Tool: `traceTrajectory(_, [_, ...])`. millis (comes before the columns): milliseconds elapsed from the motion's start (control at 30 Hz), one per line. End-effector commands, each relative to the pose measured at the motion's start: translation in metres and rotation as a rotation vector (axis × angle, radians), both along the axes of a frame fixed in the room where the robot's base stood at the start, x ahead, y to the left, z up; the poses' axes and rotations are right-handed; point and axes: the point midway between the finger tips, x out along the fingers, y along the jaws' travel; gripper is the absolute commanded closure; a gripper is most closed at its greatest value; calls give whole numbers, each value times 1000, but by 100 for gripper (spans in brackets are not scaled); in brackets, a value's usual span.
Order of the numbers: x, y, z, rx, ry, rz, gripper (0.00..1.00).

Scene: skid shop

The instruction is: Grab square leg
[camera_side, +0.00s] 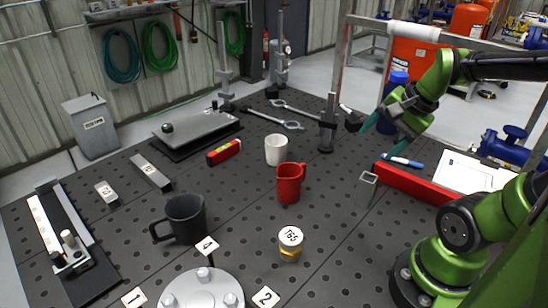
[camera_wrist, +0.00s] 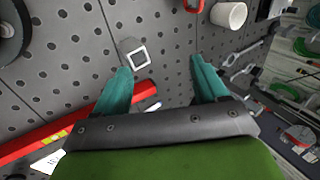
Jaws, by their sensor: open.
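The square leg looks to be the short grey hollow square tube (camera_side: 366,189) standing upright on the dark perforated table, at the left end of a red bar. In the wrist view its square open end (camera_wrist: 135,55) shows just beyond the left fingertip. My gripper (camera_side: 386,135) is open and empty, with teal fingers, above and behind the tube in the side view. In the wrist view the fingers (camera_wrist: 161,66) are spread wide, with bare table between them. The tube is not between the fingers.
The red bar (camera_side: 415,186) lies close to the tube, with a blue marker (camera_side: 402,161) behind it. A red mug (camera_side: 289,183) and white cup (camera_side: 276,150) stand to the left. A black mug (camera_side: 186,219) and yellow-banded T65 piece (camera_side: 290,243) are nearer the front.

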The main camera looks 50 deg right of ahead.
Motion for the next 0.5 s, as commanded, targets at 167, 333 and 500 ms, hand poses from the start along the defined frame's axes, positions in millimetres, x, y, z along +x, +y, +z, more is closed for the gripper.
traceTrajectory(167, [-28, -41, -15, 328, 63, -678, 28])
traceTrajectory(333, [-37, -49, -19, 541, 93, -1096, 28])
traceTrajectory(500, [-37, -46, -18, 637, 105, -1278, 28])
